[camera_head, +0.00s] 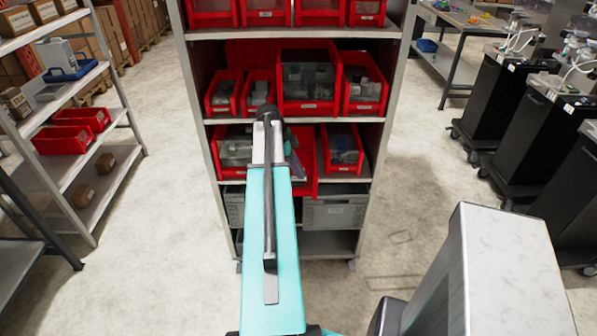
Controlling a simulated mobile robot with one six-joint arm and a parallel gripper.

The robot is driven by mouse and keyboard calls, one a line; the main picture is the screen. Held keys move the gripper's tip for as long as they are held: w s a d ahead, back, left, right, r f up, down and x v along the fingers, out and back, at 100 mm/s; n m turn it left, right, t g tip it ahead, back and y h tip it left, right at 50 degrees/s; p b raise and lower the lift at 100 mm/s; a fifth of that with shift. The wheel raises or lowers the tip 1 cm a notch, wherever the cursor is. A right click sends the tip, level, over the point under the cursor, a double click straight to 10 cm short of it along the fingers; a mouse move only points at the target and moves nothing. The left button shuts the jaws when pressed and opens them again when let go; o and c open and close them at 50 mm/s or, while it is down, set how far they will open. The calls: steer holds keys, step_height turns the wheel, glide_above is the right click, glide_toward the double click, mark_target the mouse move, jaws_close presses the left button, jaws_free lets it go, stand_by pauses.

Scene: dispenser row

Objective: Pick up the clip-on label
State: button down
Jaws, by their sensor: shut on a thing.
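My gripper (292,145) is at the middle shelf of the rack, at the far end of my turquoise arm. Only a dark part of it shows beside the arm's end, in front of a red bin (307,186) in the lower row. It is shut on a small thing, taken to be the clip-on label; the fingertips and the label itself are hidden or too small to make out. Pale label strips show on the fronts of other red bins, such as the large bin (310,106) above.
The grey rack (196,125) holds several red bins, with grey crates (335,212) below. Shelving with red bins (62,140) and cartons stands at left. Black carts (505,95) stand at right. The concrete floor between is clear.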

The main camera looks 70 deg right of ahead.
mark_target(302, 168)
steer(key=shift+r, duration=0.1)
steer(key=shift+r+b, duration=0.9)
steer(key=shift+r, duration=0.75)
steer(key=a+r+b, duration=0.1)
steer(key=a+b, duration=0.2)
steer(key=a, duration=1.3)
steer(key=shift+s+r+b, duration=0.2)
steer(key=shift+s+b, duration=0.15)
steer(key=shift+b, duration=0.05)
